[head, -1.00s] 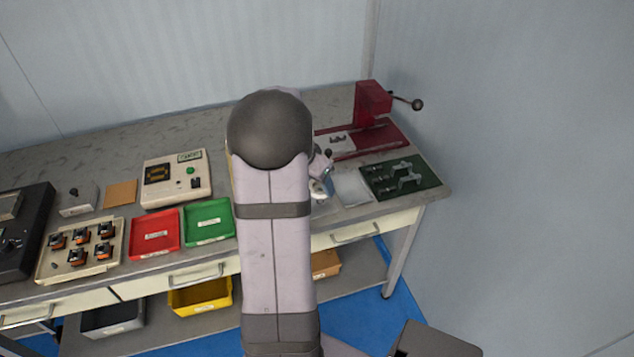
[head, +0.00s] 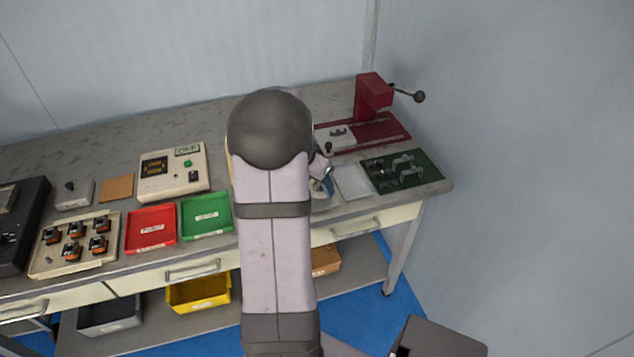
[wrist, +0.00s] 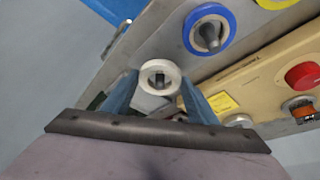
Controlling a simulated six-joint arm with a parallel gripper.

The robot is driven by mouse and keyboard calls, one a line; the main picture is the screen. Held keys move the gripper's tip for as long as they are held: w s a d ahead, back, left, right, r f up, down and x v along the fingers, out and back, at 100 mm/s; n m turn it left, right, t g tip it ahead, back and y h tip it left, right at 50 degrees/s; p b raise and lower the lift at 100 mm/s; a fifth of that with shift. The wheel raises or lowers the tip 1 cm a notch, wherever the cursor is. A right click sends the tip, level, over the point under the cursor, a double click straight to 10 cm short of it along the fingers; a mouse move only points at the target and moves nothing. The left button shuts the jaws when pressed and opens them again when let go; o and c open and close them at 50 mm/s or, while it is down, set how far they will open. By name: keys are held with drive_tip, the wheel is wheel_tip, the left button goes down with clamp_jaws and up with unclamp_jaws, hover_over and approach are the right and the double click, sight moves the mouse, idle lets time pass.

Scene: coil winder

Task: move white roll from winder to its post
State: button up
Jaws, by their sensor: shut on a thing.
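The white roll (wrist: 160,77) shows in the wrist view as a white ring with a dark centre. It sits between the blue fingertips of my gripper (wrist: 158,92), which is shut on it. In the head view my arm hides most of the gripper, and only a small bluish part (head: 322,184) shows at its right edge. A blue roll (wrist: 210,31) sits around a grey post on a grey surface in the wrist view. I cannot tell the white roll's own post or whether the roll touches anything below.
A beige box (wrist: 262,85) with a red button (wrist: 303,76) lies right of my gripper. On the bench are a red press (head: 373,100), a green mat (head: 405,172), a green tray (head: 206,216) and a red tray (head: 151,229). A wall stands close on the right.

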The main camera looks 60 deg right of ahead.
drive_tip(key=shift+f+b, duration=1.05)
drive_tip(key=shift+f, duration=0.1)
drive_tip(key=o, duration=1.1)
drive_tip(key=shift+r, duration=0.1)
drive_tip(key=shift+b+v, duration=0.4)
drive_tip(key=shift+v, duration=3.2)
